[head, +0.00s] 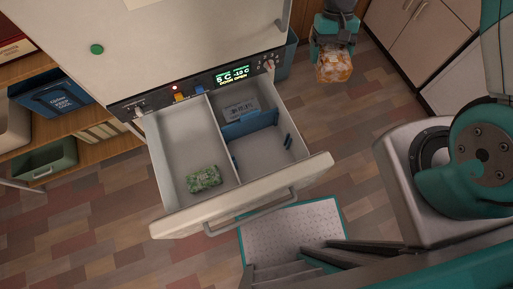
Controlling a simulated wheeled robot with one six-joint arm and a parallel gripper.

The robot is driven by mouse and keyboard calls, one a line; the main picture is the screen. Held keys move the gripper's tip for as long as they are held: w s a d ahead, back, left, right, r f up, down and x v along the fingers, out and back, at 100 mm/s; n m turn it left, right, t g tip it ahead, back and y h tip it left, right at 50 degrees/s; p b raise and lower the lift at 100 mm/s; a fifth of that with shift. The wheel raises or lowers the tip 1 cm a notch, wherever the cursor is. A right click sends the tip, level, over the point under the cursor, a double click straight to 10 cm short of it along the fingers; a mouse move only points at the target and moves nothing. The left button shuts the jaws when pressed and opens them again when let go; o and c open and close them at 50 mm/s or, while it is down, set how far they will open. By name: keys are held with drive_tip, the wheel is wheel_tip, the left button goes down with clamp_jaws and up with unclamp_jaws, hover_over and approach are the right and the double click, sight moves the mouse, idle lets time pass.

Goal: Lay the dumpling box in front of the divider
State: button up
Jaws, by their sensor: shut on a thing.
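My gripper (331,48) is at the upper right, outside the drawer. It is shut on a clear pack with orange-brown and whitish contents (334,70), which looks like the dumpling box; no label can be read. The pack hangs below the fingers, over the floor. The blue divider (249,124) stands across the right compartment of the open drawer (240,198). The space in front of the divider (262,153) is bare. Behind it lies a grey-white labelled pack (240,108).
A green pack (204,179) lies in the drawer's left compartment. A small dark blue piece (288,142) is on the right wall. A bin (286,60) stands beside the appliance. Shelves with containers (52,97) are at left, and cabinets (410,35) at upper right.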

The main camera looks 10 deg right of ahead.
drive_tip(key=a+f+m+t+y+b, duration=0.1)
drive_tip(key=a+f+m+b, duration=0.3)
drive_tip(key=a+f+b, duration=0.55)
drive_tip(key=a+f+m+t+y+b, duration=0.15)
drive_tip(key=f+m+b, duration=0.4)
drive_tip(key=b, duration=0.85)
drive_tip(key=m+t+y+b, duration=0.1)
drive_tip(key=m+b, duration=0.4)
drive_tip(key=b, duration=1.4)
hover_over(252, 148)
drive_tip(key=d, duration=0.2)
wheel_tip(252, 148, down, 11)
drive_tip(key=f+b, duration=0.3)
drive_tip(key=f, duration=0.3)
drive_tip(key=f+b, duration=0.3)
drive_tip(key=f, duration=0.4)
drive_tip(key=f+b, duration=0.2)
drive_tip(key=f, duration=0.4)
drive_tip(key=shift+w+a+f+b, duration=0.1)
drive_tip(key=shift+a+f+b, duration=0.1)
drive_tip(key=shift+a+b, duration=0.15)
drive_tip(key=shift+r, duration=0.1)
